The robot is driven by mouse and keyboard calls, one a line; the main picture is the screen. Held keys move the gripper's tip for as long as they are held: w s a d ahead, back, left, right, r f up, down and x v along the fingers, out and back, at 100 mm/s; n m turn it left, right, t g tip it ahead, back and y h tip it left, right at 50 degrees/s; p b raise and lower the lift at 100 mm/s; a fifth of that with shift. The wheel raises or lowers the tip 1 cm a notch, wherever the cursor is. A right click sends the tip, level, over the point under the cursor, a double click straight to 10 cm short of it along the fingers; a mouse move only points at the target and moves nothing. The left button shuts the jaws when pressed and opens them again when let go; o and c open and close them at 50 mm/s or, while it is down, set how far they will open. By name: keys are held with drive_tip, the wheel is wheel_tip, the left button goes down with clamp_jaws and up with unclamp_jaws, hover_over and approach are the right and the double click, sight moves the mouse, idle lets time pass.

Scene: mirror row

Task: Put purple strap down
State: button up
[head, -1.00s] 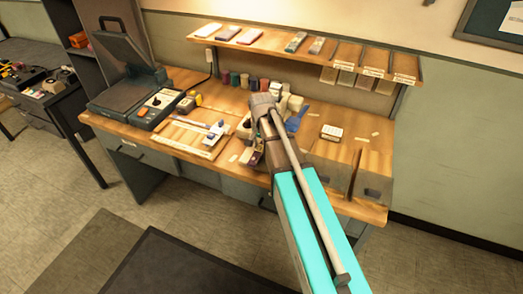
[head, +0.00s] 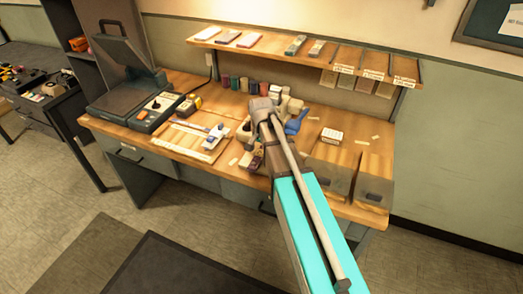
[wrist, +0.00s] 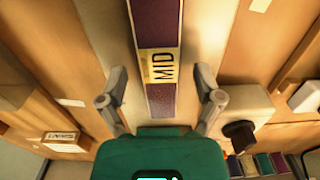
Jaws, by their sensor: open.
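The purple strap (wrist: 155,28) lies flat on the wooden surface in the wrist view and runs away from me toward the top edge. A pale yellow label (wrist: 160,66) reading "MID" is on it. My gripper (wrist: 162,99) is open, with one finger on each side of the strap and a visible gap to each edge. In the head view, my arm covers much of the area around the gripper, and I cannot make out the strap clearly there.
In the wrist view, a pale block with a dark knob (wrist: 240,135) stands close to the right finger. In the head view, a heat press (head: 125,85) stands at the bench's left, several small spools (head: 245,83) stand at the back, and a shelf (head: 345,60) hangs above.

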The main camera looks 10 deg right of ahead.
sight(261, 152)
drive_tip(key=shift+r, duration=0.15)
wheel_tip(261, 152, up, 12)
drive_tip(key=p, duration=1.2)
idle(0.9)
drive_tip(key=s+n, duration=0.7)
drive_tip(key=s, duration=0.9)
